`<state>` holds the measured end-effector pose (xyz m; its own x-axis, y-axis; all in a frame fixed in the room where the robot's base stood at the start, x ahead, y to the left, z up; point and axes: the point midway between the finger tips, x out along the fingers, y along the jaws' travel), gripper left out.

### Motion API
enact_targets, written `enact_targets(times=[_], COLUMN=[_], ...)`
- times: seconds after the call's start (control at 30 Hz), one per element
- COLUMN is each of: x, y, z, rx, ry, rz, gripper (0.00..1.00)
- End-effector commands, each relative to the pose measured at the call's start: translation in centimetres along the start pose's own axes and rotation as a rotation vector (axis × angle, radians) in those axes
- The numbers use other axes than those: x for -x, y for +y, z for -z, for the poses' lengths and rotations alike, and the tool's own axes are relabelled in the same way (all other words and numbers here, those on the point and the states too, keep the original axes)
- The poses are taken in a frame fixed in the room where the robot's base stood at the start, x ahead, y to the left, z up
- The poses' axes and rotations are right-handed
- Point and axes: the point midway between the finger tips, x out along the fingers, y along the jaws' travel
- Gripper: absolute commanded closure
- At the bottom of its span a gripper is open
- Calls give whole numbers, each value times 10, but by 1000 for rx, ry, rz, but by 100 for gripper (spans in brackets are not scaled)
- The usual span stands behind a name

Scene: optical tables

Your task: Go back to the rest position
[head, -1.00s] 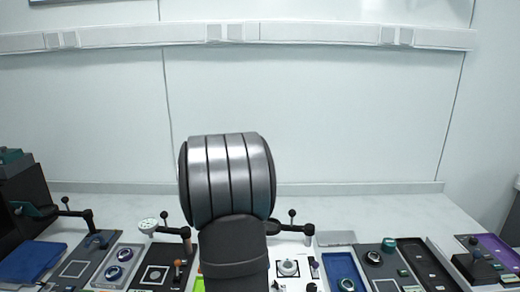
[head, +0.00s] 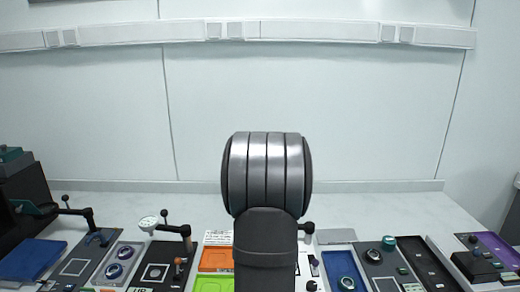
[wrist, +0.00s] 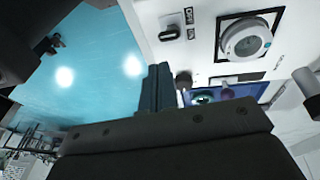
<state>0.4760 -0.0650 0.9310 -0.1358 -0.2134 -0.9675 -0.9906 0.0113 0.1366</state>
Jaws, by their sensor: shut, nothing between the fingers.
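My arm (head: 266,175) stands upright in the middle of the head view, its banded silver joint in front of the back wall. My gripper is hidden behind it there. In the wrist view my gripper (wrist: 157,88) shows as dark fingers, shut with nothing held. Beyond the fingers lies a white panel with a round grey-and-white dial (wrist: 247,42) in a black square and a dark switch (wrist: 171,32). The fingers appear apart from the panel.
A row of stations fills the bench front: a blue pad (head: 32,260), orange tray (head: 215,259), green tray (head: 213,284), blue tray (head: 345,268) and black tray (head: 428,264). Several posts with arms stand up among them. The bench behind is clear.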

Motion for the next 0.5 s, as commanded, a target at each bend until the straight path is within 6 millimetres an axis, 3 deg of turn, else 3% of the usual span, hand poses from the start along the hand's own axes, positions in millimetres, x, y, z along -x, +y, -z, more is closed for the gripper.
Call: enact_targets(times=[0.5], x=[-10], y=[-10], z=[34], rx=[6], ry=[-335], rz=[88], gripper=[100])
